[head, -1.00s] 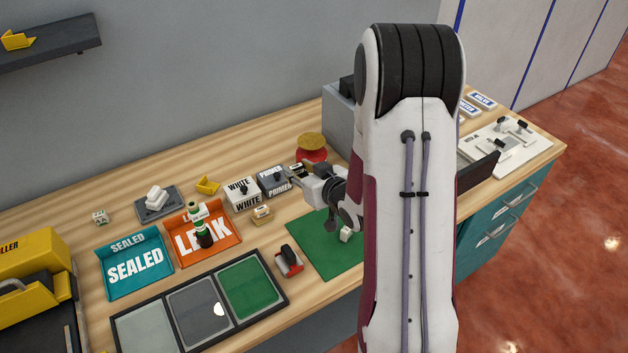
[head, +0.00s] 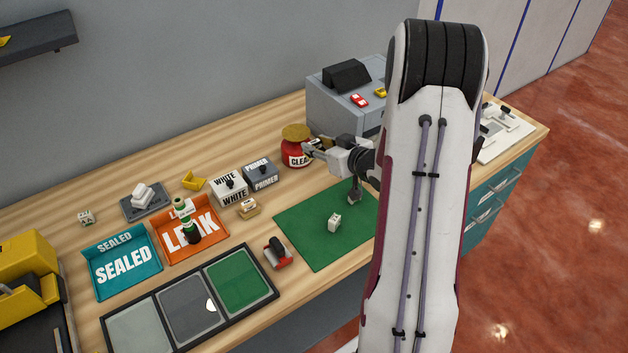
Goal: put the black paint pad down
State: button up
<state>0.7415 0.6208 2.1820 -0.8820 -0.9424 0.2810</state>
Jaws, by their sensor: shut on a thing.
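My gripper (head: 306,150) is over the back of the bench, beside the red jar (head: 293,158) with a gold lid. It is shut on a small block with dark and tan parts (head: 318,143), which I take to be the black paint pad. The pad is small and partly hidden by the fingers. It appears to be held off the bench, close to the jar's right side; I cannot tell whether it touches the jar. The white box (head: 228,188) and the grey primer box (head: 261,173) stand to the left.
A green mat (head: 300,238) holds a white die (head: 334,222) and a small dark-topped piece (head: 354,192). A grey cabinet (head: 335,112) stands behind right. The orange leak tray (head: 222,240), teal sealed tray (head: 155,277) and a pad block (head: 248,208) are left.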

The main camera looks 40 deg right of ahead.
dwell(0.3)
jog(key=shift+f, duration=2.9)
jog(key=shift+f, duration=2.1)
jog(key=shift+f, duration=0.1)
jog(key=o, duration=1)
